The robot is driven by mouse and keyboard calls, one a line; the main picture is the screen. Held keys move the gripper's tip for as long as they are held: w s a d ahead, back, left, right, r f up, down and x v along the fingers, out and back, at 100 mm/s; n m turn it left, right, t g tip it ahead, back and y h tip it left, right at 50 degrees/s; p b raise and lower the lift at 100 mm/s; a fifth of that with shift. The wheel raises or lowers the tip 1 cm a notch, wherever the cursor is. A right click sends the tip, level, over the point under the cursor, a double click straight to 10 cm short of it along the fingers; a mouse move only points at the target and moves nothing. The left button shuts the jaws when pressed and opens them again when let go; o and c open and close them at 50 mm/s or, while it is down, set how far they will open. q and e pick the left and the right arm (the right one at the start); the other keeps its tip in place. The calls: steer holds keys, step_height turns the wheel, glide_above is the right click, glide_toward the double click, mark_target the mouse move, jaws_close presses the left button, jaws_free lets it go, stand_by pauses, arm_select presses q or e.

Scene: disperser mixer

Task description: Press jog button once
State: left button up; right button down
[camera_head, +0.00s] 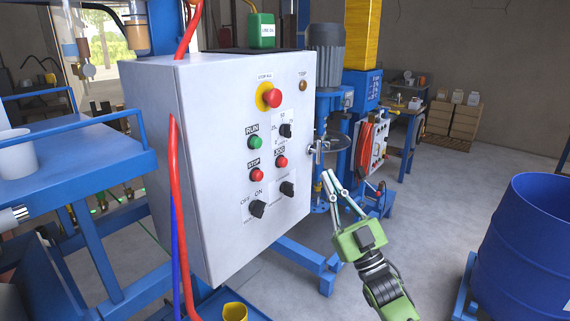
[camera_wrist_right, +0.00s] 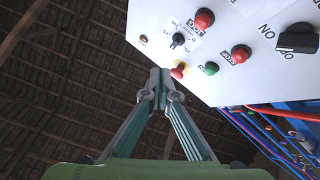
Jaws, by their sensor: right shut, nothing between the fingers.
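The red jog button (camera_head: 281,162), under a JOG label, is on the front of the grey control box (camera_head: 220,215), right of the red stop button (camera_head: 256,174). It also shows in the right wrist view (camera_wrist_right: 204,19), near the top edge. My right gripper (camera_head: 328,176) is shut and empty. In the head view its tips appear just past the box's right edge, to the right of and slightly below the jog button. In the wrist view the fingertips (camera_wrist_right: 160,76) appear apart from the jog button. My left gripper is not in view.
Near the jog button are a green run button (camera_head: 255,142), a black selector knob (camera_head: 286,130), a lower knob (camera_head: 287,188) and the emergency stop (camera_head: 271,97). A blue drum (camera_head: 530,245) stands at the right.

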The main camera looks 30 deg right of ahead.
mark_target(283, 162)
steer(key=w+a+b, duration=0.2)
steer(key=w+a, duration=0.1)
steer(key=w, duration=0.5)
steer(key=shift+a, duration=0.2)
steer(key=shift+w+f, duration=0.1)
steer(key=shift+w, duration=0.1)
stand_by(1.2)
steer(key=shift+w+a+b, duration=0.15)
steer(key=shift+w+b, duration=0.1)
steer(key=shift+b, duration=0.05)
steer(key=shift+w+a, duration=0.2)
steer(key=shift+w, duration=0.25)
stand_by(0.7)
steer(key=shift+s, duration=0.1)
steer(key=shift+s+d, duration=0.35)
steer(key=shift+s, duration=0.4)
